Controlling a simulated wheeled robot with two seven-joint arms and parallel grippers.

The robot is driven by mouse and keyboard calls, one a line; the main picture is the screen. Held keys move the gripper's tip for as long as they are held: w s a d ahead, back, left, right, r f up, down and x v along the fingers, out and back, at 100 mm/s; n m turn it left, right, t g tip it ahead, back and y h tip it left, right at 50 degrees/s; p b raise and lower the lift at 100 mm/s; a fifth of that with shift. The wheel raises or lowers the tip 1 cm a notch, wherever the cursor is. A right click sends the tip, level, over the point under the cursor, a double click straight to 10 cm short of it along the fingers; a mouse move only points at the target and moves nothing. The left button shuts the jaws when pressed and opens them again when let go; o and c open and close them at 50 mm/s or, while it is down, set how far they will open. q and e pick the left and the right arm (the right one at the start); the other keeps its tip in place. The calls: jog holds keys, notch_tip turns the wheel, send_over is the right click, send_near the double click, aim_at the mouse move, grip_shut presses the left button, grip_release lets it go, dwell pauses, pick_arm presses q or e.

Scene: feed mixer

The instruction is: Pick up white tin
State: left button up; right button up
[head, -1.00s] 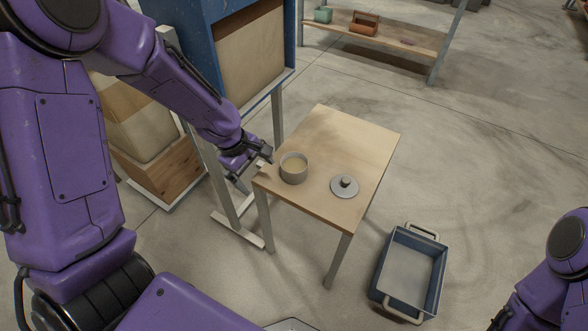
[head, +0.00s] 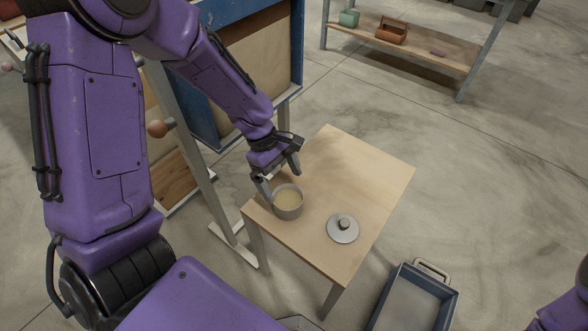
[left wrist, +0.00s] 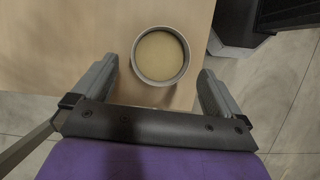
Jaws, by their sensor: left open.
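The white tin (head: 288,203), a round greyish-white open cup with pale yellow contents, stands upright near the left corner of the small wooden table (head: 345,165). In the left wrist view the tin (left wrist: 160,56) lies between the tips of the two fingers, with a gap on each side. My left gripper (head: 280,183) is open and empty, its fingers pointing down at the tin's far-left side. Whether a finger touches the tin cannot be told. My right gripper is out of view.
A round grey lid with a knob (head: 343,228) lies on the table to the right of the tin. A blue tray (head: 452,306) sits on the floor at lower right. A blue-framed machine (head: 296,50) stands behind my left arm. A shelf (head: 425,58) stands at the back.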

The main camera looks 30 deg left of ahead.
aim_at(287, 196)
pick_arm(q)
jog(key=x, duration=0.2)
jog(key=b+x, duration=0.1)
jog(key=x, duration=0.2)
jog(key=b+x, duration=0.1)
jog(key=x, duration=0.2)
jog(key=shift+s+a+f, duration=0.1)
jog(key=shift+a+f, duration=0.05)
jog(key=shift+f, duration=0.15)
jog(key=c, duration=0.9)
